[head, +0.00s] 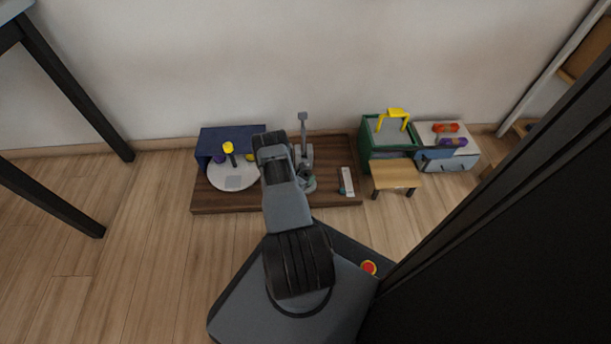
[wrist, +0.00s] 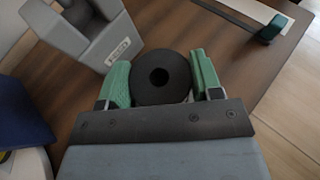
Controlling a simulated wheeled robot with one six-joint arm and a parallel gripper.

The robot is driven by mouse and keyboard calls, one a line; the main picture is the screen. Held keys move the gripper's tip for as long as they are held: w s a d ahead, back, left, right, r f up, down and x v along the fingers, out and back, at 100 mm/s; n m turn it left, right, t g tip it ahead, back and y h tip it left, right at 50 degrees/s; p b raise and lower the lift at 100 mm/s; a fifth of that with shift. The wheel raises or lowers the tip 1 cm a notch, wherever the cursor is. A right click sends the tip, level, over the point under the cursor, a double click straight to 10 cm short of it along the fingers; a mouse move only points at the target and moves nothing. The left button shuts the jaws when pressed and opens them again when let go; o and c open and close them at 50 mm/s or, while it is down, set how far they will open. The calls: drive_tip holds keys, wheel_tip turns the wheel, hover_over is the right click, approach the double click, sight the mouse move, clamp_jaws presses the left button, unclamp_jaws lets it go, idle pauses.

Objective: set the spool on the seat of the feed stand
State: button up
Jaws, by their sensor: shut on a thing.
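In the wrist view my gripper (wrist: 160,72) has its green fingers shut on a dark round spool (wrist: 162,92) with a hole in its middle. The hole faces the camera. In the head view my gripper (head: 309,184) is low over the brown board, and the spool cannot be made out there. A grey upright piece (wrist: 72,38) with a small label, apparently the feed stand, is just beyond and left of the spool. It shows as a tall grey post (head: 304,128) in the head view. Its seat is not clearly visible.
The brown board (head: 235,204) carries a blue box (head: 217,139), a white round plate (head: 222,181) and a dark-and-white piece (head: 347,182).

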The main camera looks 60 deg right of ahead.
drive_tip(key=o, duration=0.9)
drive_tip(key=shift+o, duration=0.2)
drive_tip(key=shift+a+r, duration=0.3)
drive_tip(key=p+v, duration=0.5)
drive_tip(key=v, duration=0.6)
drive_tip(key=w+a+r+m+g+y, duration=0.1)
drive_tip(key=w+a+r+m, duration=0.15)
drive_tip(key=r, duration=0.65)
drive_tip(key=w+a+r+m+g+y, duration=0.1)
drive_tip(key=w+a+r+m, duration=0.2)
drive_tip(key=r, duration=0.6)
drive_tip(key=w+a+r+m+g+y, duration=0.1)
drive_tip(key=a+r+m+y, duration=0.2)
drive_tip(key=r, duration=0.6)
drive_tip(key=s+a+r+m+t+y, duration=0.3)
drive_tip(key=a+r, duration=0.6)
drive_tip(key=a, duration=0.3)
drive_tip(key=s+a+r+m+t+y, duration=0.4)
drive_tip(key=a+r, duration=0.5)
drive_tip(key=a, duration=0.3)
drive_tip(key=shift+s+r+m+t+y, duration=0.2)
drive_tip(key=shift+s+m+t+y, duration=0.15)
drive_tip(key=shift+s+y, duration=0.35)
